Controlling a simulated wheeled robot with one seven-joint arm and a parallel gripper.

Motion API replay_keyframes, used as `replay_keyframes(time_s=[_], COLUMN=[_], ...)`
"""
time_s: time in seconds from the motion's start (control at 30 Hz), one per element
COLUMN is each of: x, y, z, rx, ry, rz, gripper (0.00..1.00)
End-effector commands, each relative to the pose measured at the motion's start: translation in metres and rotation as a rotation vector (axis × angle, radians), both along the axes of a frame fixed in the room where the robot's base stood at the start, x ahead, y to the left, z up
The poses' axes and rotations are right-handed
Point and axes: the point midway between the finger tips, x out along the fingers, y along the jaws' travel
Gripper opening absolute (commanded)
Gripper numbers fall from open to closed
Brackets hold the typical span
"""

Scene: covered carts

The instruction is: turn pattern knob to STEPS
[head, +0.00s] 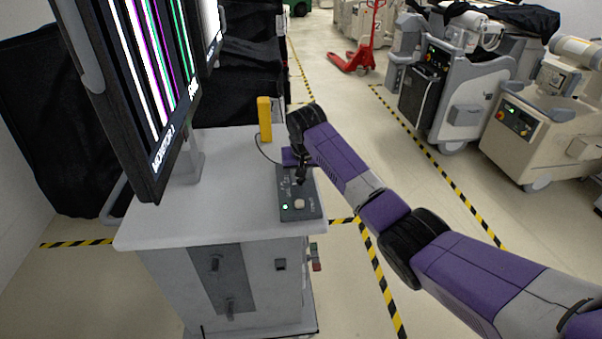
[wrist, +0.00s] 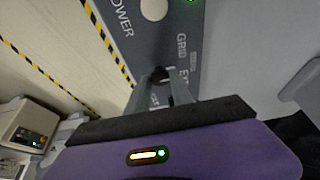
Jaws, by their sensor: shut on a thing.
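The pattern knob (wrist: 160,74) is a small dark knob on the grey control panel (head: 291,207). In the wrist view my gripper (wrist: 163,84) has its two fingers closed around the knob. In the head view my gripper (head: 301,176) reaches down onto the panel's far part, and the knob is hidden there. GRID and part of another label show beside the knob in the wrist view; the STEPS label cannot be made out. The monitor (head: 160,90) shows vertical white, black, magenta and green bars.
The panel lies on a white cart top (head: 200,215). A round pale POWER button (head: 299,203) and a lit green lamp (head: 285,207) are at its near end. A yellow handheld item (head: 264,118) stands behind. Beige machines (head: 545,130) stand across the aisle at right.

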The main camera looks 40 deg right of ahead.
Motion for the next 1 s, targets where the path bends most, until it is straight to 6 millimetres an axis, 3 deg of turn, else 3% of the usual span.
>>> replay_keyframes(time_s=[0.43,0.47,0.57,1.0], x=[0.0006,0.0006,0.0006,-0.0016], y=[-0.0006,-0.0006,-0.0005,0.0016], z=[0.0009,0.0009,0.0008,0.0074], rx=[-0.002,-0.002,-0.001,-0.001], ry=[-0.002,-0.002,-0.002,-0.002], rz=[-0.011,-0.011,-0.011,-0.009], gripper=[0.00,0.29,0.48,0.48])
